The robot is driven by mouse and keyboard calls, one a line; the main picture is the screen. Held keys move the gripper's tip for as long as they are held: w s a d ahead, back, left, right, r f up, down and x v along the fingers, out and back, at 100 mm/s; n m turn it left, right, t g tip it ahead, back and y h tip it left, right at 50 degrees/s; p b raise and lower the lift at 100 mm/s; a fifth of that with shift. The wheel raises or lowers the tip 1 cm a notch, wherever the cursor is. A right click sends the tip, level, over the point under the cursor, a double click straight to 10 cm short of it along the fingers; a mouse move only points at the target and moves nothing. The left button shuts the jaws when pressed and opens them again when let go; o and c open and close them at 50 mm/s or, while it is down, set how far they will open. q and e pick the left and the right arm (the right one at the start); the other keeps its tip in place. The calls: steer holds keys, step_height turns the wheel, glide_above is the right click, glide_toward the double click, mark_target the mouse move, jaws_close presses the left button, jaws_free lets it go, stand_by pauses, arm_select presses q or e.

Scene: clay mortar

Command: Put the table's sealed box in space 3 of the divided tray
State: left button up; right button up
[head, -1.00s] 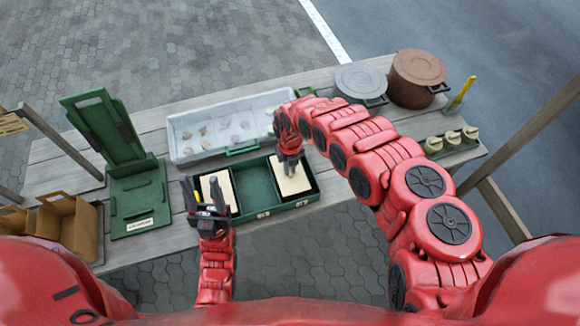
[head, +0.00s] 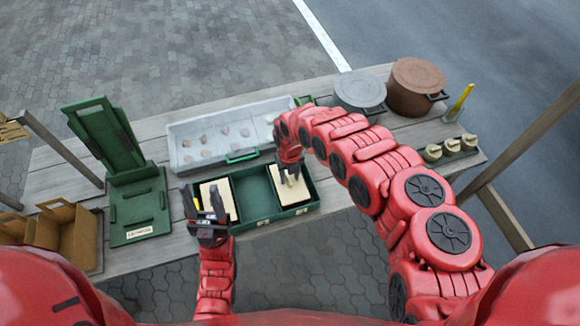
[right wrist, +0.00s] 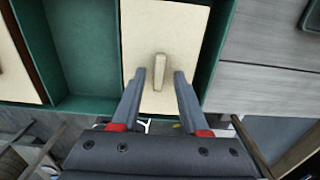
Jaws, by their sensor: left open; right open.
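The green divided tray (head: 257,185) sits near the table's front edge. A cream-topped box (head: 303,192) lies in its right compartment; the right wrist view shows this box (right wrist: 165,25) with a small upright tab on top. My right gripper (head: 290,176) is over it, its open fingers (right wrist: 159,75) on either side of the tab with gaps. Another cream-topped box (head: 216,186) lies in the left compartment. The middle compartment is empty. My left gripper (head: 206,198) is open and empty, in front of the left box in the head view. I cannot read any space numbers.
A grey tray (head: 190,157) with small pieces stands behind. A green stand (head: 138,205) and cardboard boxes (head: 62,228) are at left. A grey pot (head: 358,88), a brown pot (head: 415,85) and a holder with several pegs (head: 452,149) are at right.

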step_height(320, 180, up, 12)
steer(key=b, duration=0.1)
steer(key=shift+f+b, duration=0.15)
steer(key=shift+b, duration=0.25)
